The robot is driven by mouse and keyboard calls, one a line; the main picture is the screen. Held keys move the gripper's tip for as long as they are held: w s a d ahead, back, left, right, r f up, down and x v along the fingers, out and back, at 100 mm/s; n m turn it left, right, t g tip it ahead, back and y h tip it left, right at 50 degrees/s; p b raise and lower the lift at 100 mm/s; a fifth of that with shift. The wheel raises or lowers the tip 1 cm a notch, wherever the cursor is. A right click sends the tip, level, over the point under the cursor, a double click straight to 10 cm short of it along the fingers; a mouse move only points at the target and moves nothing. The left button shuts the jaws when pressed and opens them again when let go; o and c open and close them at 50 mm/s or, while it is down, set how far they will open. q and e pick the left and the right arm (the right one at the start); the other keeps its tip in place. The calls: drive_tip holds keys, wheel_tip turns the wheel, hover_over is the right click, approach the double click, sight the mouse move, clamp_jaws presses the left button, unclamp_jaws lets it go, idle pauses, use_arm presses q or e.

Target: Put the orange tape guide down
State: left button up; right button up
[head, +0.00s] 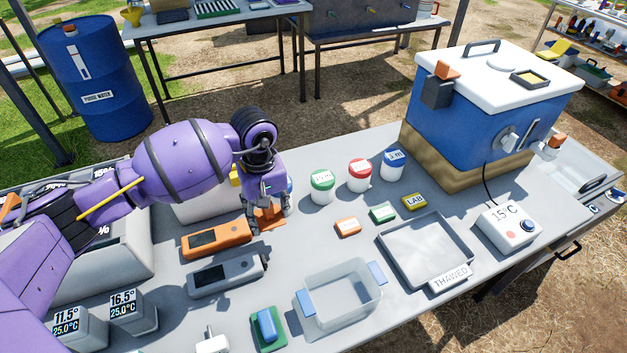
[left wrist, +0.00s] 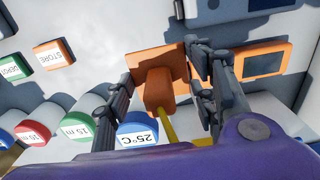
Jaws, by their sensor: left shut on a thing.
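The orange tape guide (head: 268,218) is low over the grey table, just right of the orange handheld meter (head: 215,239). In the left wrist view the guide (left wrist: 158,90) shows a flat plate with a block standing on it. My left gripper (head: 266,205) is shut on the guide from above; its two fingers lie on either side of the block in the left wrist view. I cannot tell whether the plate touches the table. A yellow strip (left wrist: 167,125) shows below the block in the left wrist view. My right gripper is not in view.
A grey handheld meter (head: 227,274) lies in front. Jars with green (head: 322,180), red (head: 360,168) and blue (head: 394,158) lids stand to the right. A clear bin (head: 340,308), grey tray (head: 410,232) and blue cooler (head: 452,120) are farther right.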

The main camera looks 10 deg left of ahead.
sight(273, 220)
use_arm(q)
drive_tip(key=shift+w+d+f, duration=0.2)
drive_tip(key=shift+w+f, duration=0.5)
drive_tip(key=shift+f, duration=0.2)
drive_tip(key=shift+w+f, duration=0.1)
drive_tip(key=shift+f, duration=1.5)
drive_tip(key=shift+f, duration=0.15)
drive_tip(key=o, duration=1.2)
